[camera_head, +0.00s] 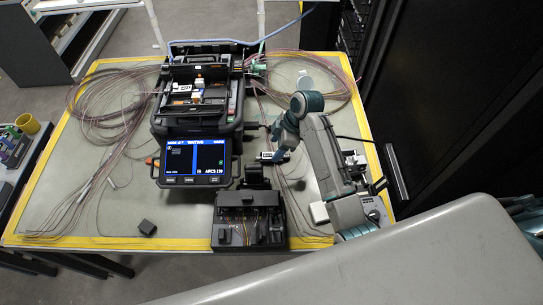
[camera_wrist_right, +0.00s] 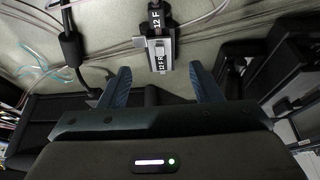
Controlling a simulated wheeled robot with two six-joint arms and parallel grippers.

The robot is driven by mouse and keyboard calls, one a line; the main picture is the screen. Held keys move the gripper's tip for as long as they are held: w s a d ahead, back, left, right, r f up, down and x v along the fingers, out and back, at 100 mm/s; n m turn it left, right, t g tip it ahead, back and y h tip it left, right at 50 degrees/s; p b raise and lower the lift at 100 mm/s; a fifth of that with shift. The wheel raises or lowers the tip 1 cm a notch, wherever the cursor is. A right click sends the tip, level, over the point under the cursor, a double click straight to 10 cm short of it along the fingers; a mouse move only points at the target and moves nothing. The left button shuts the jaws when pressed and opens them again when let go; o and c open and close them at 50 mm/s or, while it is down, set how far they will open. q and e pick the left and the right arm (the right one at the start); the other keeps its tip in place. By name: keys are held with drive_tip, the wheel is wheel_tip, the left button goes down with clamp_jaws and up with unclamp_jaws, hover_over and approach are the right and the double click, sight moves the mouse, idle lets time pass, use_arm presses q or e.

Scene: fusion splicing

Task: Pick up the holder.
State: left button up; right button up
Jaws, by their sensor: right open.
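A small holder (camera_head: 268,156) with a white label lies on the table right of the splicer's screen. In the right wrist view the holder (camera_wrist_right: 160,50) is a dark and silver block marked "12 F". My right gripper (camera_head: 279,143) is beside it in the head view. In the right wrist view my right gripper (camera_wrist_right: 160,86) has its two blue fingers spread wide. The holder sits ahead of the gap between them, roughly centred and not gripped. My left gripper is not in view.
The fusion splicer (camera_head: 245,105) with its lit screen (camera_head: 195,158) stands mid-table. A black tool unit (camera_head: 248,220) sits in front. Coiled fibres (camera_head: 105,100) lie left and right, and thin cables run near the holder.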

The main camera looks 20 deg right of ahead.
sight(270, 155)
drive_tip(key=p+x, duration=0.1)
drive_tip(key=x, duration=0.2)
drive_tip(key=shift+a+f, duration=0.15)
drive_tip(key=shift+f, duration=0.15)
drive_tip(key=shift+a+f, duration=0.1)
drive_tip(key=shift+f, duration=0.2)
drive_tip(key=c, duration=1.1)
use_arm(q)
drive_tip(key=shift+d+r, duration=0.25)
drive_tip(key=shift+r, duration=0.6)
use_arm(e)
drive_tip(key=shift+r, duration=0.1)
